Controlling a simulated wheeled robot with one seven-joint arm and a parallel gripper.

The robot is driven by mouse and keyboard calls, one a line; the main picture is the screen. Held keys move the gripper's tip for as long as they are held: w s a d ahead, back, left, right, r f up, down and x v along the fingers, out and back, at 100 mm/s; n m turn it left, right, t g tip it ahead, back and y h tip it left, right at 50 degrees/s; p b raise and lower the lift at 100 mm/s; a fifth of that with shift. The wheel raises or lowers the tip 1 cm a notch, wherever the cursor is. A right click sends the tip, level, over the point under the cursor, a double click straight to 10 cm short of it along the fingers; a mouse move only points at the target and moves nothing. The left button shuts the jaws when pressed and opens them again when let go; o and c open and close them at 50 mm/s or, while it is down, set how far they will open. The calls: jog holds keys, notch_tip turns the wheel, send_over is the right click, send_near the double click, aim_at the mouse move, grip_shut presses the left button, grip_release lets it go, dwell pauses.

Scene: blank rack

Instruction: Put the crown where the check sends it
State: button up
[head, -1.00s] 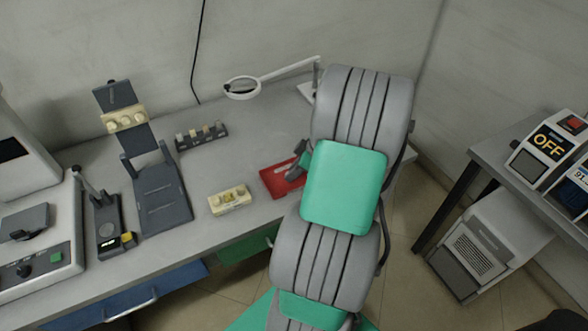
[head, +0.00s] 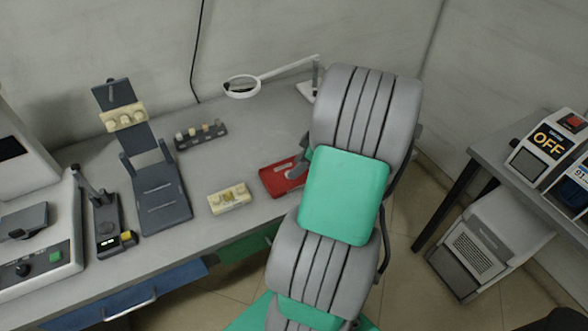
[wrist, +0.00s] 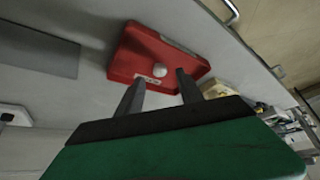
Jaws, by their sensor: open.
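A small white rounded piece, which looks like the crown (wrist: 160,71), lies in the red tray (wrist: 128,55) in the wrist view. My gripper (wrist: 160,76) is open, its two dark fingers apart and pointing toward the tray with the piece between their tips in the picture. I cannot tell how far above it they are. In the head view the red tray (head: 272,185) lies near the bench's front edge, partly covered by my gripper and arm. The piece is hidden there.
A cream tooth model (head: 228,203) with a yellow tooth sits left of the tray. A dark rack (head: 203,140) with several small blanks stands behind it. A dark articulator-like stand (head: 160,197) and a small gauge (head: 108,238) are further left. A device reading OFF (head: 548,143) stands at right.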

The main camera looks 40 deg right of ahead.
jog(key=v, duration=0.9)
jog(key=w+a+r+m+g+h, duration=0.1)
jog(key=w+a, duration=0.2)
jog(key=a, duration=0.4)
jog(key=w+a+r+m+g, duration=0.1)
jog(key=w+a, duration=0.2)
jog(key=a, duration=0.4)
jog(key=s+a+m+h, duration=0.1)
jog(key=s+a+m, duration=0.1)
jog(key=a, duration=0.6)
jog(key=s+a+m+h, duration=0.1)
jog(key=s+a, duration=0.2)
jog(key=a, duration=0.6)
jog(key=shift+s+a+m, duration=0.25)
jog(key=shift+m, duration=0.15)
